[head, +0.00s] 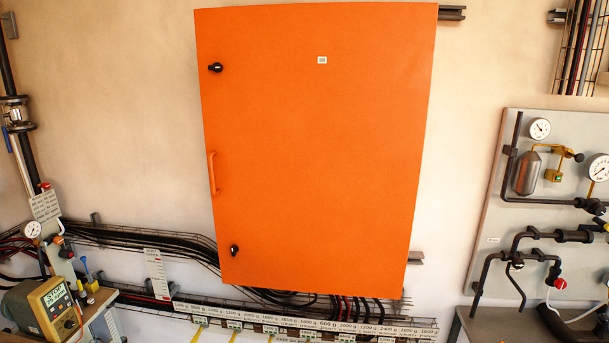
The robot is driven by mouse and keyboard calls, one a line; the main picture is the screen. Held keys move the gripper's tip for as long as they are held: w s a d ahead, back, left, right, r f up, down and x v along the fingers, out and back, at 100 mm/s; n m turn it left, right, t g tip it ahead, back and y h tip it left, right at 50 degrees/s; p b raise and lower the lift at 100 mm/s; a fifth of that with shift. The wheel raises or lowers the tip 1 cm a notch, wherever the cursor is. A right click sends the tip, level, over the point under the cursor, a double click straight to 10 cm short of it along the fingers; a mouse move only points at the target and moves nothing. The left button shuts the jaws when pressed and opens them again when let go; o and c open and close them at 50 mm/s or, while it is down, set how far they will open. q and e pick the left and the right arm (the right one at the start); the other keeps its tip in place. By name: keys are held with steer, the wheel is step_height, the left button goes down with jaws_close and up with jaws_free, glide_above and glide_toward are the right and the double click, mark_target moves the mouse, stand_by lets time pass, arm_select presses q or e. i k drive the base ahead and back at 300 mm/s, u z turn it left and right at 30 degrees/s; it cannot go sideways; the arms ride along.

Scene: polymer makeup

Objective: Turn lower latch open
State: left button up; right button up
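A large orange cabinet door (318,160) fills the middle of the head view and looks closed. The lower latch (234,250), small and black, sits near the door's lower left corner and looks roughly upright. The upper latch (215,67), also black, is near the upper left corner and points sideways to the right. An orange handle (213,173) stands on the left edge between the two latches. Neither of my grippers shows in the head view.
Black cables (140,238) run along the wall behind and below the cabinet. A yellow meter (42,307) stands on a bench at the lower left. A grey panel (485,220) with pipes and gauges is on the right. The space before the door looks clear.

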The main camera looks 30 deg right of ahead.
mark_target(235, 249)
steer(key=k, duration=1.3)
steer(key=u, duration=0.7)
steer(key=i, duration=0.7)
steer(key=u, duration=0.65)
steer(key=i, duration=0.7)
steer(key=z, duration=0.65)
steer(key=i, duration=0.8)
steer(key=z, duration=0.8)
